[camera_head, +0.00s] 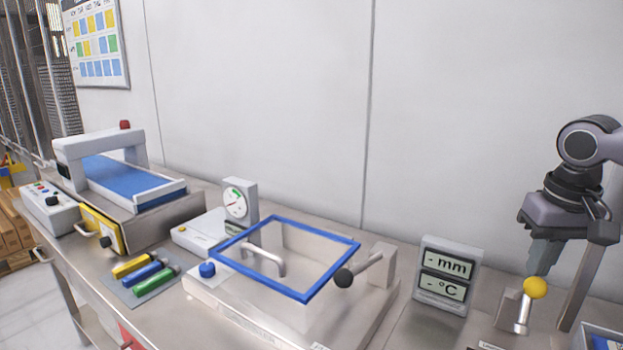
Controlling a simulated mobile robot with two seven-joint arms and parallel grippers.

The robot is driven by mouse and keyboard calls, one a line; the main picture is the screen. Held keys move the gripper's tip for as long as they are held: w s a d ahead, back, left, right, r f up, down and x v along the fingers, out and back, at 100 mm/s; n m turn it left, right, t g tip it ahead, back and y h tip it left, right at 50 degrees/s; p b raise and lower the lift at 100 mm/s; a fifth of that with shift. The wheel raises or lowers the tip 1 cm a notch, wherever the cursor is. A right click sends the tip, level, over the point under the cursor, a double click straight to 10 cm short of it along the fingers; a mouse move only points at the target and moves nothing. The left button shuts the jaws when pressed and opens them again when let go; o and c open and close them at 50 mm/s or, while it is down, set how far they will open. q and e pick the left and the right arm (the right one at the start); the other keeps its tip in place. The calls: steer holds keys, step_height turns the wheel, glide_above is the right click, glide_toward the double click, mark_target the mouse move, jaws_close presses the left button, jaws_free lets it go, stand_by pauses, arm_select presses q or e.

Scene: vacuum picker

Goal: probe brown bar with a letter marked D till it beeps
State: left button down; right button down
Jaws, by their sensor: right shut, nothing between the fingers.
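My right gripper (543,258) hangs at the right side of the view with its fingers pointing down, shut and empty. Its fingertips are just above a yellow ball (535,288) on a short metal stem (522,315); I cannot tell if they touch. A grey display unit (447,276) beside it reads "- mm" and "- °C". No brown bar with a letter D can be made out. My left gripper is not in view.
A clear box with a blue rim (313,293) and a black-knobbed lever (344,278) stands mid-bench. A wall is behind.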

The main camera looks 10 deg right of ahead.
mark_target(537, 293)
steer(key=shift+a, duration=0.1)
steer(key=shift+s+a+f, duration=0.5)
steer(key=shift+s+f, duration=0.15)
steer(key=shift+f, duration=0.1)
steer(key=shift+s+a+f+b, duration=0.4)
steer(key=shift+s+f, duration=0.15)
steer(key=shift+f, duration=0.1)
steer(key=shift+s+a+f+b, duration=0.15)
steer(key=shift+s+a+f, duration=0.1)
steer(key=shift+f, duration=0.15)
steer(key=shift+s+a+f+b, duration=0.15)
steer(key=shift+s+f, duration=0.05)
steer(key=shift+f, duration=0.3)
steer(key=shift+s+a+f+b, duration=0.35)
steer(key=shift+s+f, duration=0.1)
steer(key=shift+f, duration=0.3)
